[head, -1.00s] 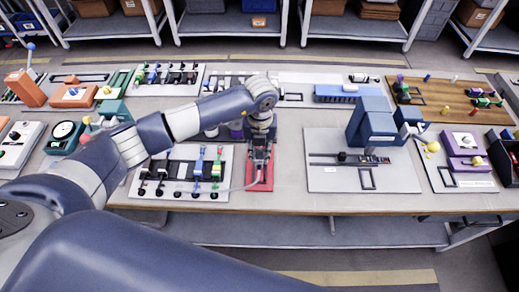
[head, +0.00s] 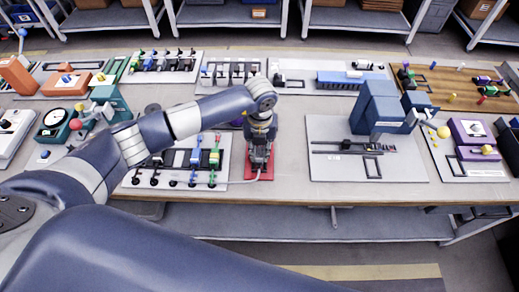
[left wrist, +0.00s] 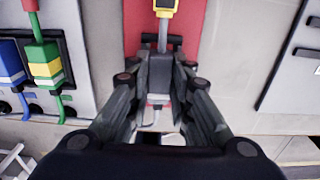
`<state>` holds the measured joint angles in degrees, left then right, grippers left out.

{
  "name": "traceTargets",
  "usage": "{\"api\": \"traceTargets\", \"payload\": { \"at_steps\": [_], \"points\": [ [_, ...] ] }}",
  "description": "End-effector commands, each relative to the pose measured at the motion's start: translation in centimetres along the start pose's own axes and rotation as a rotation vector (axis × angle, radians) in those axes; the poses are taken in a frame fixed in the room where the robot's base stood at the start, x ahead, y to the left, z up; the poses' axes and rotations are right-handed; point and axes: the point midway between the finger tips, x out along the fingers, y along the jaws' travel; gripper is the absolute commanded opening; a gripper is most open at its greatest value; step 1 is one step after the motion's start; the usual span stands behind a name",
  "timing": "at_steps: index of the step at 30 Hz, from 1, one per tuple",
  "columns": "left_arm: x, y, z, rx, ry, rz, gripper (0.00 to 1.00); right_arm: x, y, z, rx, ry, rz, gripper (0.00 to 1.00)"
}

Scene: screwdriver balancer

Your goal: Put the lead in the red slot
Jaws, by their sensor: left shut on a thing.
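My left gripper (head: 260,158) is over the red panel (head: 267,174) near the table's front edge. In the left wrist view, its fingers (left wrist: 160,105) are shut around a dark, narrow piece (left wrist: 160,72), which I take for the lead's end. A small pale and red part (left wrist: 158,100) shows below it. A pale cable (head: 232,182) runs left from under the gripper. The red panel (left wrist: 205,20) lies beyond the fingers, with a yellow-topped piece (left wrist: 165,6) on a grey shaft. Any slot is largely hidden by the gripper. My right gripper is out of view.
A white board with blue (head: 196,152) and green (head: 214,158) leads stands just left of the panel. A grey board (head: 340,170) with a blue machine (head: 378,108) is to the right. Bare table lies between the panel and that board.

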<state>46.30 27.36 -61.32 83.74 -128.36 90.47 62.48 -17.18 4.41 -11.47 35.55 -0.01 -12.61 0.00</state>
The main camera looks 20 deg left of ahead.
Motion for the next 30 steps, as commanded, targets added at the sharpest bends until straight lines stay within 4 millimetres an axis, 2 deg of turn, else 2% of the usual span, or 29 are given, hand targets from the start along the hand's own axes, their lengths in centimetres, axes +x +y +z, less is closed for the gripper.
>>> {"api": "traceTargets", "payload": {
  "at_steps": [30],
  "points": [
    [1.2, 0.0, 0.0, 0.0, -0.001, 0.0, 0.0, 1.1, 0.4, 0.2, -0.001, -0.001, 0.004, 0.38]
  ]
}}
